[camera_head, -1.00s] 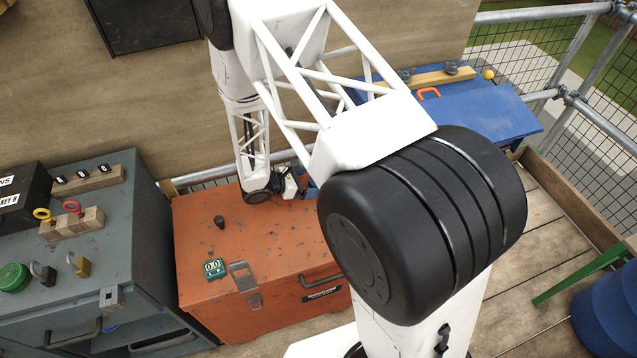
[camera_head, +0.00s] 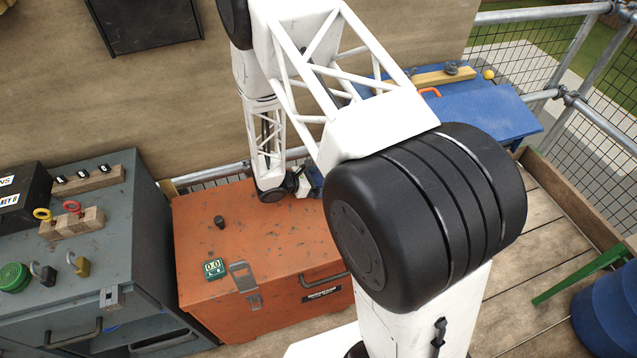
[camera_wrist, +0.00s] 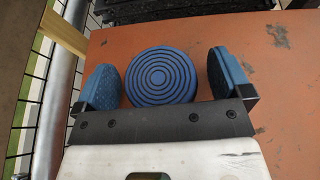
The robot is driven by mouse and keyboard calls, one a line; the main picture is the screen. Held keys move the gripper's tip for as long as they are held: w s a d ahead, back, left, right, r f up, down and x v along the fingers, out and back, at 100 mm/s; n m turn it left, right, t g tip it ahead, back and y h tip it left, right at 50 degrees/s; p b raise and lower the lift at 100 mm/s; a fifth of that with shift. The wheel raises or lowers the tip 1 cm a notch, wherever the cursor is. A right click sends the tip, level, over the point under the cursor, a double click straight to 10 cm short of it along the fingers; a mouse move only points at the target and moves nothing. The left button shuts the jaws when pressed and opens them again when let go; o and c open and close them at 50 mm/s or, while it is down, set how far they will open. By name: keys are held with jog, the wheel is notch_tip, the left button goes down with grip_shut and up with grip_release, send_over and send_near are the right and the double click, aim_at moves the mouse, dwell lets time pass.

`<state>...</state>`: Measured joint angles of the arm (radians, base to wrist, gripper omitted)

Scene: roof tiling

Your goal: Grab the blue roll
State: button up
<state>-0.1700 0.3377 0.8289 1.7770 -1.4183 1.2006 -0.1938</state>
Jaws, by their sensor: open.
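The blue roll (camera_wrist: 160,75) shows in the wrist view as a round blue face with dark concentric rings, on or just above the orange chest lid. My gripper (camera_wrist: 164,82) is open, with one blue finger pad on each side of the roll. A small gap shows on the left, and a gap shows on the right; I see no grip on it. In the head view my gripper (camera_head: 303,187) is low over the back right of the orange chest (camera_head: 260,240), partly behind my arm. The roll cannot be made out there.
A small dark knob (camera_head: 219,222) and a green gauge (camera_head: 214,268) are on the chest lid. A grey cabinet (camera_head: 112,220) with padlocks stands to the left. A rail (camera_wrist: 62,75) and mesh run along the chest's edge.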

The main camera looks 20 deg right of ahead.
aim_at(319, 175)
jog(key=shift+c, duration=0.3)
jog(key=c, duration=1)
jog(key=shift+r, duration=0.2)
jog(key=shift+r, duration=0.8)
jog(key=shift+s+r, duration=0.3)
jog(key=shift+r, duration=0.55)
jog(key=s, duration=0.5)
jog(key=s+a+r, duration=0.1)
jog(key=s, duration=0.9)
jog(key=shift+s+a+r, duration=0.15)
jog(key=shift+s+a, duration=0.05)
jog(key=shift+a, duration=0.05)
